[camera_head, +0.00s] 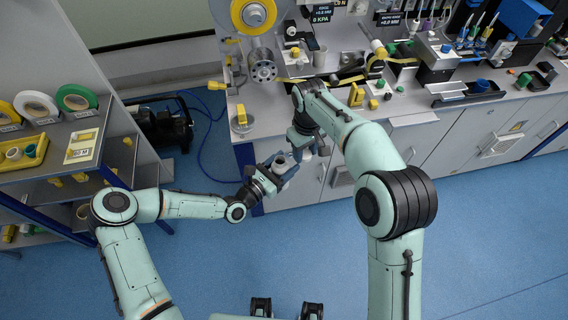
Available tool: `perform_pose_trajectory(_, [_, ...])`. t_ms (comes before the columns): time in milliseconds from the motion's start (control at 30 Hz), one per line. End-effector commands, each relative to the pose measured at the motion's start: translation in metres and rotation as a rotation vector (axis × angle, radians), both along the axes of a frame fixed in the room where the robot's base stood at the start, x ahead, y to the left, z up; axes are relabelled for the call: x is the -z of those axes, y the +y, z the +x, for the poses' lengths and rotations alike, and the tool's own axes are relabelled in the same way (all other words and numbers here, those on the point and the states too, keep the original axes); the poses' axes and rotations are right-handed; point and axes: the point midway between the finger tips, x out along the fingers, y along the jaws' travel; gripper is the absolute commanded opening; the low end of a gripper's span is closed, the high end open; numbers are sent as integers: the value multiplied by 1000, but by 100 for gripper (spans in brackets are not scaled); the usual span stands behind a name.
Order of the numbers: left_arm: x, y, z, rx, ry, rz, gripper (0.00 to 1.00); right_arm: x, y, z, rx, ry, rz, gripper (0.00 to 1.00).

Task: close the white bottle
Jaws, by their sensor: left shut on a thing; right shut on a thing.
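The white bottle (281,161) shows as a small pale round shape between the fingers of my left gripper (282,170). That gripper is shut on it and holds it in front of the bench edge. My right gripper (304,145) points down just to the right of it, close but apart. It is shut on a small pale thing (308,155), which looks like the cap and is largely hidden by the fingers. The bottle's mouth is too small to make out.
The grey bench (210,122) behind carries a yellow tape reel (253,13), a metal roller (262,66) and several small tools. A shelf unit with tape rolls (77,98) stands at left. The blue floor (490,240) at right is clear.

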Motion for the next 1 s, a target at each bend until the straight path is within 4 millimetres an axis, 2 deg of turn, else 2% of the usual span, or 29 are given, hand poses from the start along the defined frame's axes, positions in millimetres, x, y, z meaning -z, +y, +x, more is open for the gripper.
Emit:
perform_pose_trajectory(33, [0,0,0,0,-1,-1,7,-10,17,1,-60,-5,4,15])
perform_pose_trajectory(100, [0,0,0,0,-1,-1,7,-22,34,-1,-131,-4,7,15])
perform_pose_trajectory(300, [0,0,0,0,-1,-1,7,-45,64,-6,-262,-2,14,15])
perform_pose_trajectory(433, [0,0,0,0,-1,-1,7,-49,69,-8,-290,-1,15,15])
perform_pose_trajectory(767, [0,0,0,0,-1,-1,7,-49,70,-8,-292,-1,15,15])
perform_pose_trajectory(1000, [0,0,0,0,-1,-1,7,-31,69,-8,-291,2,14,15])
